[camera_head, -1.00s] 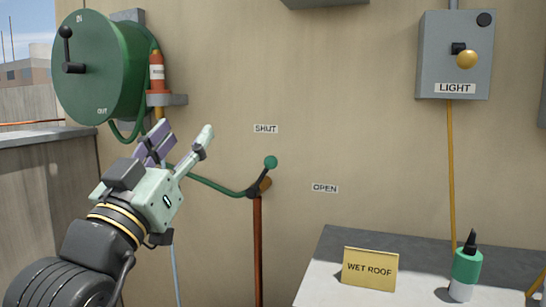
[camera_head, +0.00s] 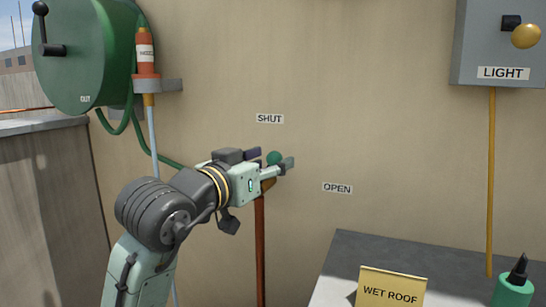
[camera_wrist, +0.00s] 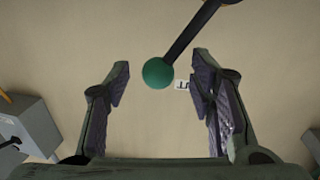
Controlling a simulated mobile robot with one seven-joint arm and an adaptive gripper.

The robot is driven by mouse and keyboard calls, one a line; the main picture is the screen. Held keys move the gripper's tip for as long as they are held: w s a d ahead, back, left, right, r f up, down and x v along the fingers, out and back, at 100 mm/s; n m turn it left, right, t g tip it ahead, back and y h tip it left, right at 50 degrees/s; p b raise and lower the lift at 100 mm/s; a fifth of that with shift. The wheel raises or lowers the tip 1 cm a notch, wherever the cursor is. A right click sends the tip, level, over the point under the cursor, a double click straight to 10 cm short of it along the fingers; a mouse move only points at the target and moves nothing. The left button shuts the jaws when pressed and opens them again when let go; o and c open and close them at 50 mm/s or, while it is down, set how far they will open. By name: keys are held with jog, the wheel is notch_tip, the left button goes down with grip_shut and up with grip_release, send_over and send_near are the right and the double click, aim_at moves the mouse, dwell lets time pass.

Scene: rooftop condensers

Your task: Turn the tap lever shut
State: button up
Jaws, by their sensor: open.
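The tap lever has a green ball knob (camera_head: 274,158) on a dark arm, in front of the tan wall. The SHUT label (camera_head: 270,119) is above it and the OPEN label (camera_head: 337,188) is to its lower right. My gripper (camera_head: 273,158) is at the knob, its fingers open. In the wrist view the green knob (camera_wrist: 158,73) lies between the two spread fingers, near their tips, with the dark lever arm (camera_wrist: 190,35) running up and right. I cannot tell whether a finger touches it. My gripper hides the tap body in the head view.
A brown pipe (camera_head: 260,250) runs down below the tap. A green hose reel (camera_head: 85,50) and an orange bottle in a bracket (camera_head: 146,62) are at left. A ledge with the WET ROOF sign (camera_head: 391,289) and a green bottle (camera_head: 513,290) is at lower right. A light box (camera_head: 500,45) is at upper right.

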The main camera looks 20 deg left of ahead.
jog(key=shift+w+d, duration=0.2)
jog(key=shift+w, duration=0.8)
grip_shut()
jog(key=shift+f, duration=0.1)
